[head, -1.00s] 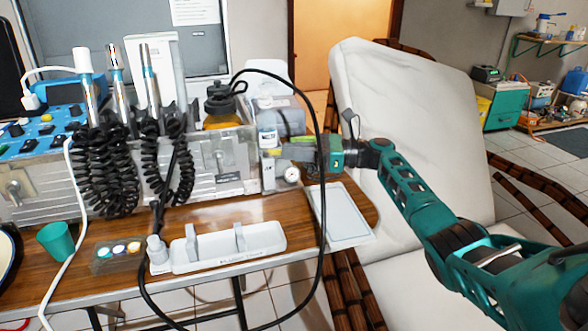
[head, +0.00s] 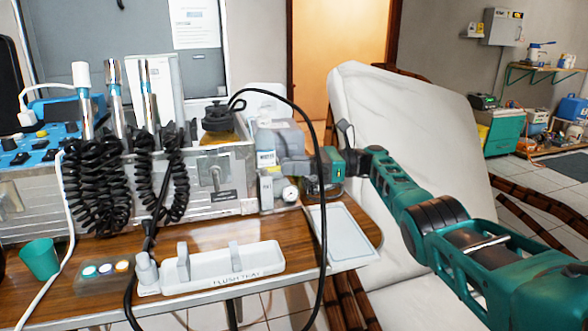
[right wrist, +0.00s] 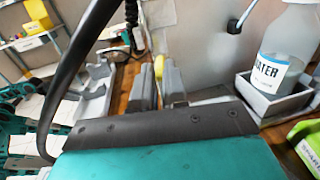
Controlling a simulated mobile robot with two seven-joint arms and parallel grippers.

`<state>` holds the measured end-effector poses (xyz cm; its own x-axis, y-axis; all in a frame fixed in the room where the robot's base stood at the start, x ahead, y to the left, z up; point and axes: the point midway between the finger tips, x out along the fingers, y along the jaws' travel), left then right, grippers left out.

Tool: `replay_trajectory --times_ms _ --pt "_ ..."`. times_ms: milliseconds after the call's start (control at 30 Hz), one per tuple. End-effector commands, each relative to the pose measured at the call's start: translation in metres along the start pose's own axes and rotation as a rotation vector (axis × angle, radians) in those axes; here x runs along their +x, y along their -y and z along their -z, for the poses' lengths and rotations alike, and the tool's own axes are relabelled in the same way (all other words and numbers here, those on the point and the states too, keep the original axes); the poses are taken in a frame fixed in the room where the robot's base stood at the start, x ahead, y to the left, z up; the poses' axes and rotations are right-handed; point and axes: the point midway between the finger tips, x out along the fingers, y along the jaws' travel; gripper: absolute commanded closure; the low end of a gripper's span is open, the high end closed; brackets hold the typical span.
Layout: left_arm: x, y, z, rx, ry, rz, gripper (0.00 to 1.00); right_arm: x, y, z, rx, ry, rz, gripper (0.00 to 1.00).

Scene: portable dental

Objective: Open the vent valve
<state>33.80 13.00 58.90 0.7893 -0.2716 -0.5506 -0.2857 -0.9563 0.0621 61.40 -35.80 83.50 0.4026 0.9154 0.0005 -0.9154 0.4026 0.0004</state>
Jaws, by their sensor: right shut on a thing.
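My right gripper (head: 292,166) reaches in from the right to the right end of the metal dental unit (head: 222,185), above a small round gauge (head: 290,194). In the right wrist view its grey fingers (right wrist: 159,88) are close together, with a small yellow piece (right wrist: 158,66) between their tips. The gripper is shut on this piece, which appears to be the vent valve's handle. The valve's body is hidden by the fingers, so its turn cannot be told. My left gripper is not in view.
A water bottle (head: 266,150) stands in a grey holder left of the gripper. A black hose (head: 321,150) loops in front of my right arm. A white flush tray (head: 222,270) and a pale flat tray (head: 340,235) lie on the wooden table. A teal cup (head: 40,259) stands left.

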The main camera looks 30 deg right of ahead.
Motion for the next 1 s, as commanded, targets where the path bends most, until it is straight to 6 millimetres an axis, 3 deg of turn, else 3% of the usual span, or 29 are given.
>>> replay_trajectory --times_ms 367,400,633,1000 --pt "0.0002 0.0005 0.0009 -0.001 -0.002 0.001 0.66 0.0017 -0.0001 -0.0002 -0.001 0.000 -0.004 1.00" --pt "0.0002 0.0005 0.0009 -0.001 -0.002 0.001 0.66 0.0017 -0.0001 -0.0002 -0.001 0.000 -0.004 0.84" --pt "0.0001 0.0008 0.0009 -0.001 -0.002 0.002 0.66 0.0011 0.0000 -0.0002 -0.001 0.000 -0.002 0.62" --pt "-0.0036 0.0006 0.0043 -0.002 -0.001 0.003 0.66 0.0005 0.0001 -0.0097 -0.003 0.000 -0.002 0.61"
